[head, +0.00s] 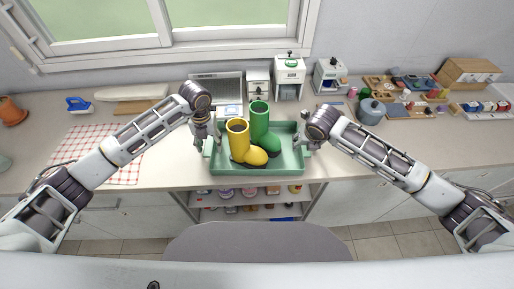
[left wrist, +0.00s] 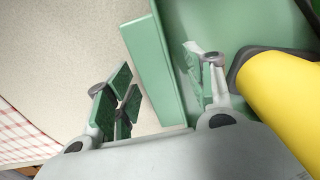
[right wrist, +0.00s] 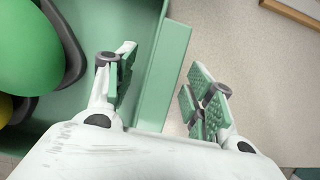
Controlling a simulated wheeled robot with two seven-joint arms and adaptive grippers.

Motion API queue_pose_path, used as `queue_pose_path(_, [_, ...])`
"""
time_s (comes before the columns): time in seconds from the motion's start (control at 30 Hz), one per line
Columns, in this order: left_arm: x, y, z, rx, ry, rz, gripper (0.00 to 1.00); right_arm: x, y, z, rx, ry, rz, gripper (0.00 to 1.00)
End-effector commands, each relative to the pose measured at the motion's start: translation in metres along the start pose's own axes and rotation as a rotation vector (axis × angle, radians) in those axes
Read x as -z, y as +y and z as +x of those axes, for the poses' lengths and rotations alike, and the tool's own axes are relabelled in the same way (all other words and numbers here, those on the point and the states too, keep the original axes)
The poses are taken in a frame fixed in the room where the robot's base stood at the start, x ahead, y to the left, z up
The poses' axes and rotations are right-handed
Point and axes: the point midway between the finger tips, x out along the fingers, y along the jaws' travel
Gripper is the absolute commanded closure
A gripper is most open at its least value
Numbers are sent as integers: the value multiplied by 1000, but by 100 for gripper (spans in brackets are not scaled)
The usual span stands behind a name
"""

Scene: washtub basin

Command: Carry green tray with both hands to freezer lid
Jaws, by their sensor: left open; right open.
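The green tray (head: 285,178) sits on the counter in the middle of the head view. A yellow boot (head: 238,135) and a green boot (head: 259,120) stand in it. My left gripper (head: 207,140) is at the tray's left side. In the left wrist view, its open fingers (left wrist: 160,95) straddle the tray's left wall (left wrist: 150,75), apart from it. My right gripper (head: 306,140) is at the tray's right side. In the right wrist view, its open fingers (right wrist: 163,88) straddle the right wall (right wrist: 165,65). No freezer lid can be made out.
A red-checked cloth (head: 88,150) lies left of the tray. White small appliances (head: 289,75) stand behind it. A grey pot (head: 371,112) and several small items are to the right. Open shelves (head: 250,205) sit below the counter.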

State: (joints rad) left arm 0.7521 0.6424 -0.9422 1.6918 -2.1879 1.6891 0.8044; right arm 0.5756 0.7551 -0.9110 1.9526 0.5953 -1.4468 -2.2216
Motion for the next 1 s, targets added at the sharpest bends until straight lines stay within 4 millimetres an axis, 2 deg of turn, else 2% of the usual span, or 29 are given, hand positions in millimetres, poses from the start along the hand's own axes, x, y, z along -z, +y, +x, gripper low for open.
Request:
queue_pose_path(0.03, [0, 0, 0, 0, 0, 0, 50, 0, 0, 0, 0, 0, 0, 50])
queue_pose_path(0.43, [0, 0, 0, 0, 0, 0, 100, 0, 0, 0, 0, 0, 0, 100])
queue_pose_path(1.0, [-1, 1, -5, -1, -1, -1, 100, -2, 0, -4, 0, -2, -1, 100])
